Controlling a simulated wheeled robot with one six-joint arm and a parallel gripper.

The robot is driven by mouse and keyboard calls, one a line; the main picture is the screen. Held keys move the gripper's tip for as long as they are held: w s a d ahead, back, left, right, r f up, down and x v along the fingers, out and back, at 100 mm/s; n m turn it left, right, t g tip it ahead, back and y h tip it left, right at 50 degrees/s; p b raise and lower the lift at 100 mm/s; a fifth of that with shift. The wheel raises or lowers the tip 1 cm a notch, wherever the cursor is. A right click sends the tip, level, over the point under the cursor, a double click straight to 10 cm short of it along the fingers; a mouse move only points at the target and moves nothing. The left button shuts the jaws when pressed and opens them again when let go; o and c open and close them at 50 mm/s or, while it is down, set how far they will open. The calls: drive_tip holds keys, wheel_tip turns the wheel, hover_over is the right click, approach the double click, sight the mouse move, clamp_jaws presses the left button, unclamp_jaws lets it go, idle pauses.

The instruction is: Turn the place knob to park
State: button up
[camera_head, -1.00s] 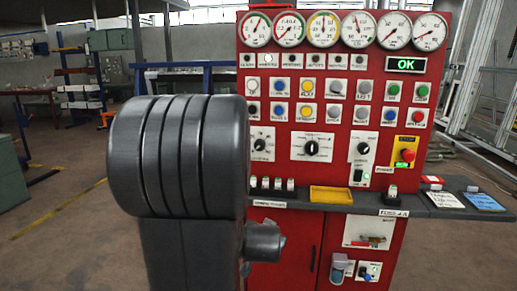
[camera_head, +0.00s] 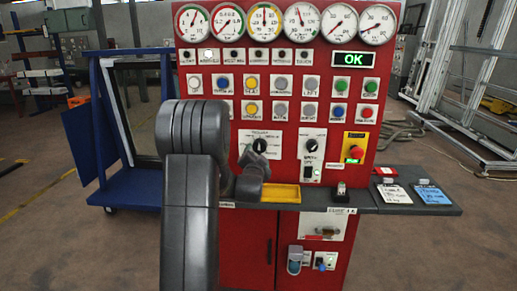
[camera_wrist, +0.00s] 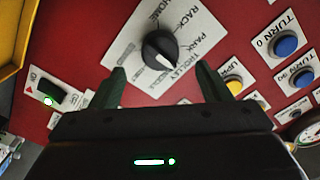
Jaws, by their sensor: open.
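The place knob (camera_wrist: 160,52) is black and round, on a white plate (camera_wrist: 190,22) printed with words including HOME, RACK, PARK and TROLLEY. In the wrist view it sits just beyond and between my fingertips, apart from them. A pale mark on the knob slants to the lower right, near the word TROLLEY; its exact setting is hard to read. My gripper (camera_wrist: 161,84) is open, with a finger on each side and nothing between them. In the head view the knob (camera_head: 260,145) shows on the red panel above my wrist; the fingers are not clear there.
The red panel (camera_head: 223,115) carries rows of buttons and gauges. Right of the knob are another black knob (camera_head: 311,145) and a red emergency button (camera_head: 356,152). A yellow tray (camera_head: 283,194) lies on the ledge below. A blue cart (camera_head: 130,192) stands at left.

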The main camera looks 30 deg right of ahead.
sight(259, 149)
drive_tip(key=x, duration=0.6)
drive_tip(key=shift+p, duration=0.4)
drive_tip(key=c, duration=1)
